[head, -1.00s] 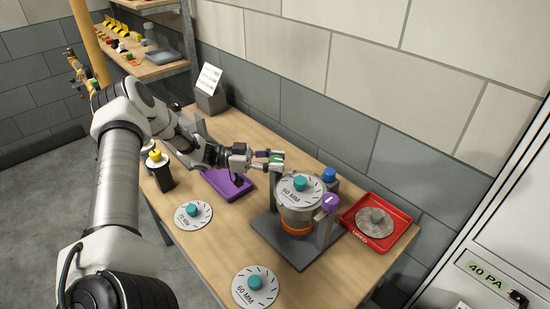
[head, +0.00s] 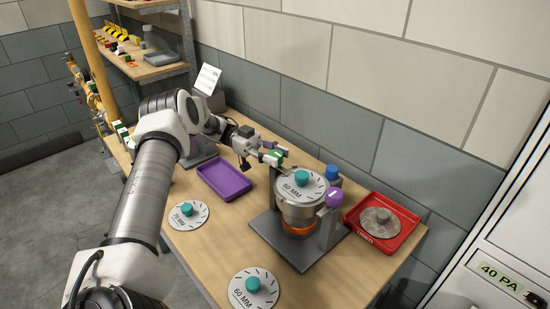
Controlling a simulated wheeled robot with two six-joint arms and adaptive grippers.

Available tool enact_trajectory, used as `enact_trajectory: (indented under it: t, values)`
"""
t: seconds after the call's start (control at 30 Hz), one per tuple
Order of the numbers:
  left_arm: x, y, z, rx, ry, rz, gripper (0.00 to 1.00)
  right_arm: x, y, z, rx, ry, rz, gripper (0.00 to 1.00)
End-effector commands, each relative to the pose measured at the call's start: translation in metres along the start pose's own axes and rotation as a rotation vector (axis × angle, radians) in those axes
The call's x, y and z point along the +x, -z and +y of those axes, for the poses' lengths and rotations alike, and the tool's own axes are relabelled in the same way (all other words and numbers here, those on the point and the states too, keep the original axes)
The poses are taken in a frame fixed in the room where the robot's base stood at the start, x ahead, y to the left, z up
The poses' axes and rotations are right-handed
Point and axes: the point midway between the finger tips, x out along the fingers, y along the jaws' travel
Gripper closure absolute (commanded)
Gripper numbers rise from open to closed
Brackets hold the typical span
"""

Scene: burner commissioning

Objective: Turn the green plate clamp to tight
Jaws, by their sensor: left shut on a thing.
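The green plate clamp (head: 277,153) is a small green knob at the back left of the burner stand (head: 290,250). My left gripper (head: 275,159) comes in from the upper left and is shut on it. The fingers hide part of the knob, so I cannot read its mark. Beside it, a 50 MM plate (head: 296,192) with a teal knob lies on top of the round metal burner. A blue knob (head: 331,172) and a purple knob (head: 334,197) stand on the right side of the stand. My right gripper is not in view.
A red tray (head: 352,220) with a grey disc stands right of the stand. A purple tray (head: 223,194) is on the left. Plates marked 75 MM (head: 188,221) and 60 MM (head: 241,300) lie on the bench. A tiled wall runs behind.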

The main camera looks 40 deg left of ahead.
Motion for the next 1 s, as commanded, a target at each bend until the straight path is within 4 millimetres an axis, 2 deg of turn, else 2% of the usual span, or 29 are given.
enact_trajectory:
  t: [0.27,0.3,0.37,0.73,0.87,1.0]
  values:
    - [0.0,0.001,0.0,0.001,0.0,0.001,0.95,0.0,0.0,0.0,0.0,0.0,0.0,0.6]
    - [0.0,0.001,0.0,0.001,0.001,0.001,0.57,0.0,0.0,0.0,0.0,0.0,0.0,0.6]
    - [0.0,0.001,0.0,0.001,0.001,0.001,0.36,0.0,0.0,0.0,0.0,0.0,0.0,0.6]
    - [0.0,0.005,0.0,0.002,0.002,0.001,0.34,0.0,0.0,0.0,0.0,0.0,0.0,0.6]
    - [0.0,0.025,-0.001,0.006,0.003,0.003,0.34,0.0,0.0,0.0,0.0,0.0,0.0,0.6]
    - [0.0,0.059,-0.001,0.008,0.001,0.003,0.34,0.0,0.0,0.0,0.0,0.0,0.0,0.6]
